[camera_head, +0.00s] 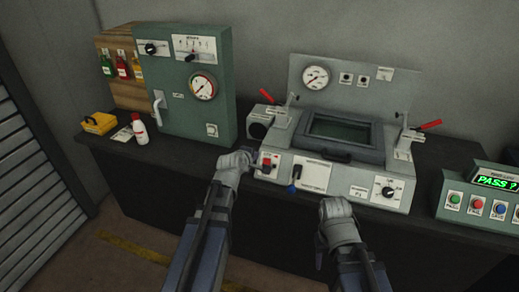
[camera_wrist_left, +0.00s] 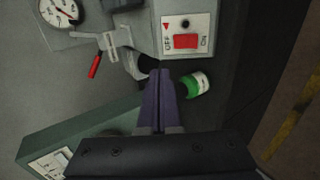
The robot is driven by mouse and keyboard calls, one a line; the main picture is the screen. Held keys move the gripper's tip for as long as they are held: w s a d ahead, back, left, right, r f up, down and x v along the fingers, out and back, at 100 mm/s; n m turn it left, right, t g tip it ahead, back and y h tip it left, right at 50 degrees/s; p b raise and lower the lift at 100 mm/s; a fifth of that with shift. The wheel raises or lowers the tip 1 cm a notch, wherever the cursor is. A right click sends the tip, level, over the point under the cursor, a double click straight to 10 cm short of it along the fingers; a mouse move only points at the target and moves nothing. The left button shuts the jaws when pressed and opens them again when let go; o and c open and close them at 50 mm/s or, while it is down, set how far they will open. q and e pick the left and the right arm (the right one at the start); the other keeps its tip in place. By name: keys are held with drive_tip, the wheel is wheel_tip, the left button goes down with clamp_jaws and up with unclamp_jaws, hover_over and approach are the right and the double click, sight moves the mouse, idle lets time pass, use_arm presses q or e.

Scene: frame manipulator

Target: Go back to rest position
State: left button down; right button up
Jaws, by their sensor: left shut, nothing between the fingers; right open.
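My left gripper (camera_head: 243,158) is at the front left of the grey machine (camera_head: 330,158), close to its red OFF/ON switch (camera_head: 268,165). In the left wrist view the two fingers (camera_wrist_left: 164,78) are together with nothing between them. The red switch (camera_wrist_left: 186,41) lies just beyond and to the right of the fingertips, and I see no contact. My right gripper (camera_head: 336,207) is in front of the machine's right half, empty and apart from it. Its fingertips are hard to make out from above.
A green cabinet (camera_head: 182,105) with a gauge stands left of the machine. A white bottle (camera_head: 139,131) and yellow box (camera_head: 99,122) are on the dark bench's left end. A button panel (camera_head: 478,205) showing "PASS ?" is at right. The floor in front is clear.

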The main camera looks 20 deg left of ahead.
use_arm(q)
drive_tip(key=s+d+f+m+g+h, duration=0.1)
drive_tip(key=s+d+f+m+g, duration=0.6)
drive_tip(key=s+d+m, duration=0.55)
drive_tip(key=s+d+f+m+g+y, duration=0.1)
drive_tip(key=s+d+m+g, duration=0.1)
drive_tip(key=s+m, duration=0.2)
drive_tip(key=s+d+f+m+g+y, duration=0.1)
drive_tip(key=s+m, duration=0.4)
drive_tip(key=s, duration=0.5)
drive_tip(key=d+f+g, duration=0.1)
drive_tip(key=d+g, duration=0.1)
drive_tip(key=shift+s+d+y, duration=0.15)
drive_tip(key=shift+d+y, duration=0.15)
drive_tip(key=shift+y, duration=0.1)
drive_tip(key=shift+f, duration=0.1)
